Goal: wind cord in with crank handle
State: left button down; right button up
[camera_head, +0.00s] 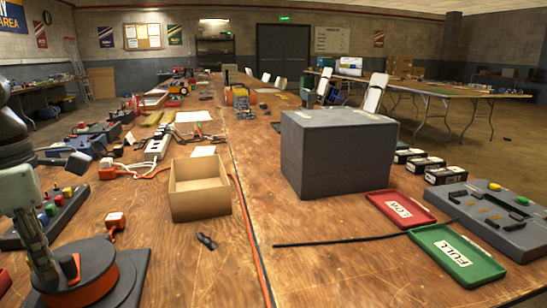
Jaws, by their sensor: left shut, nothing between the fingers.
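A cord reel with an orange disc and dark rim (92,282) lies on the wooden table at the lower left. A short orange knob, seemingly the crank handle (69,267), stands up from it. My left gripper (47,277) points down at the reel's left side, close beside the knob; its fingers are shut and empty. I cannot tell whether it touches the knob. An orange plug (115,219) lies just behind the reel with a short piece of orange cord (112,236). My right gripper is out of view.
An open cardboard box (200,201) and a large grey box (338,160) stand on the table. A red LOW tray (401,208) and green FULL tray (457,254) lie right. A white power strip (158,146) is behind. The front middle is mostly clear.

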pick_arm(q)
jog(key=shift+s+a, duration=0.2)
jog(key=shift+a, duration=0.25)
jog(key=shift+s+a, duration=0.3)
jog(key=shift+a, duration=0.2)
jog(key=shift+a, duration=0.1)
jog(key=shift+s+a+b, duration=0.25)
jog(key=shift+a+b, duration=0.05)
jog(key=shift+a, duration=0.1)
jog(key=shift+s+a, duration=0.3)
jog(key=shift+a, duration=0.25)
jog(key=c, duration=2.2)
grip_release()
